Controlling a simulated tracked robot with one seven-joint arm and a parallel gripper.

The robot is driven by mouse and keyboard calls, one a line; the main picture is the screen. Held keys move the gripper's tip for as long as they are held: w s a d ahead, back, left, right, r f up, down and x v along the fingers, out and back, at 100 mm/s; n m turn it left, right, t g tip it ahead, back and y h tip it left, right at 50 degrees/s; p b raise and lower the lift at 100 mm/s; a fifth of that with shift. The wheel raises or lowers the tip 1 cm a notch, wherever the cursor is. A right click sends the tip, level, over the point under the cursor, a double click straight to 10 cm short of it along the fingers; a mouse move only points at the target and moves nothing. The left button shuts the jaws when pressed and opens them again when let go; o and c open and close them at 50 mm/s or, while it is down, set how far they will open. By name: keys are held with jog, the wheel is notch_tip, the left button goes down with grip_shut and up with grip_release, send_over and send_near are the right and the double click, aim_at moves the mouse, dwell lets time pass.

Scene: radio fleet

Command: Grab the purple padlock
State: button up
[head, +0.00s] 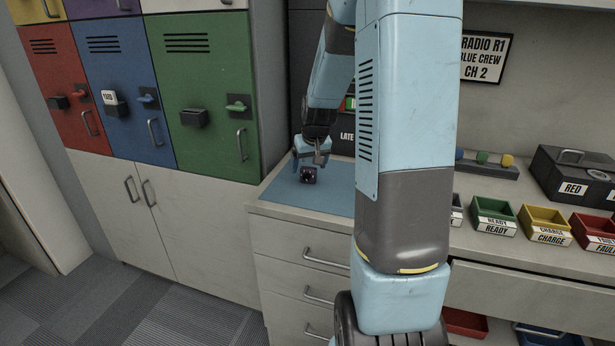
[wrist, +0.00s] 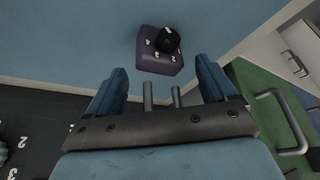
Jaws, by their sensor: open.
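The purple padlock (wrist: 152,60) lies on the blue mat (wrist: 75,35) in the wrist view, a block with white digits and a round black part on one face. In the head view the padlock (head: 309,175) looks small and dark on the mat (head: 335,197). My gripper (wrist: 160,76) is open, its blue fingers spread to either side of the near end of the padlock's outline. In the head view my gripper (head: 311,154) is just behind and above the padlock. Nothing is held. Two grey rods show between the fingers; I cannot tell what they belong to.
Coloured lockers with locks and handles, such as the green one (head: 207,90), stand left of the counter. The mat around the padlock is clear.

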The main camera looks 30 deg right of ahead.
jog(key=shift+c, duration=0.3)
jog(key=c, duration=1.2)
jog(key=shift+c, duration=0.4)
jog(key=shift+r, duration=0.15)
